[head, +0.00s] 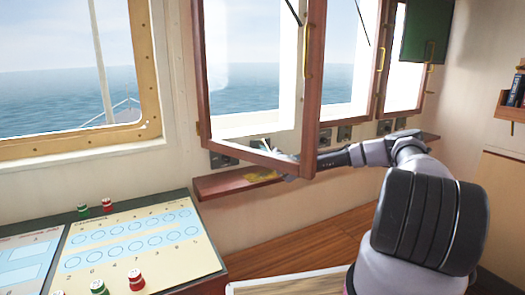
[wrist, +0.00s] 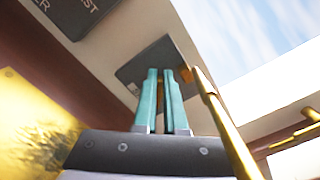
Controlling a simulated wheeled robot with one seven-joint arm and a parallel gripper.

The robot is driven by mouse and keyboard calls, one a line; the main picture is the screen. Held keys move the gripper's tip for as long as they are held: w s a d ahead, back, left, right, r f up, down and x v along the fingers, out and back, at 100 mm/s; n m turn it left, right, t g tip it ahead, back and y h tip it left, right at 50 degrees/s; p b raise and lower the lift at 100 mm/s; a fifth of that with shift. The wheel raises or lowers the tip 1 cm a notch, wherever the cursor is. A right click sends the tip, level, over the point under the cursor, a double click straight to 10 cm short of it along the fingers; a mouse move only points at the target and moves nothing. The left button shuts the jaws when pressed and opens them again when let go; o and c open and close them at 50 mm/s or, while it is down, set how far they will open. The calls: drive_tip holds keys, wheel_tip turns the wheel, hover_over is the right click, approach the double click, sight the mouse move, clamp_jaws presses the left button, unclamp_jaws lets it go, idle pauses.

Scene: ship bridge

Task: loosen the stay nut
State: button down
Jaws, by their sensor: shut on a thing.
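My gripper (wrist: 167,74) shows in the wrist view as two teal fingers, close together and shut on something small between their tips. It sits right beside the end of a brass stay bar (wrist: 228,130), where the stay nut would be; the nut itself is hidden by the fingers. A dark plate (wrist: 150,58) lies behind the tips. In the head view my gripper (head: 268,147) is low at the open wood-framed window (head: 313,75), partly hidden behind the frame's bottom rail.
A wooden ledge (head: 225,185) runs below the windows, with a yellow thing (head: 262,175) on it. A console (head: 140,245) with red and green pieces stands at the left. Another brass bar (wrist: 290,138) shows at right in the wrist view. A green panel (head: 426,30) hangs upper right.

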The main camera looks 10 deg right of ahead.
drive_tip(key=n, duration=0.3)
drive_tip(key=shift+a+f+n, duration=0.2)
drive_tip(key=shift+f+n, duration=0.1)
drive_tip(key=shift+n, duration=0.1)
drive_tip(key=shift+s+f+n, duration=0.1)
drive_tip(key=shift+f+n, duration=0.15)
drive_tip(key=shift+n, duration=0.75)
drive_tip(key=shift+f+n, duration=0.2)
drive_tip(key=shift+n, duration=0.8)
drive_tip(key=c, duration=1)
unclamp_jaws()
drive_tip(key=v, duration=1)
drive_tip(key=shift+s+d, duration=0.1)
drive_tip(key=shift+s, duration=0.3)
